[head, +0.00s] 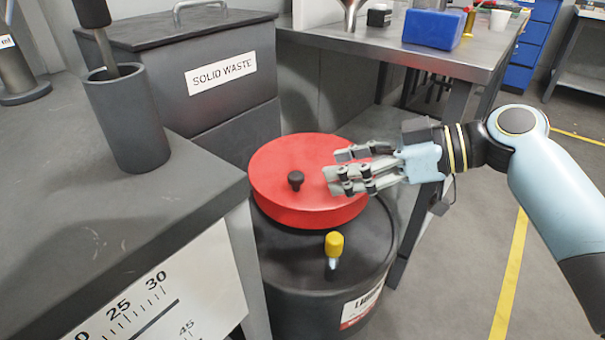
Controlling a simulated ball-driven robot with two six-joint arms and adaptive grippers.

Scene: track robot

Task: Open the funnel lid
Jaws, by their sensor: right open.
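The funnel lid (272,180) is a round red disc with a small black knob (295,180) in its middle. It lies flat and closed on top of a black drum (310,270). My right gripper (334,166) reaches in from the right, and its fingers overlap the right part of the lid in the picture. The fingers are open and empty, pointing left, with the tips a short way right of the knob. I cannot tell whether they touch the lid. My left gripper is not in view.
A yellow-capped fitting (334,244) stands on the drum's front. A grey bench (60,215) with a dark cup (130,120) is at left. A solid waste bin (190,60) stands behind, and a metal table (390,47) is behind at right. Floor is open at right.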

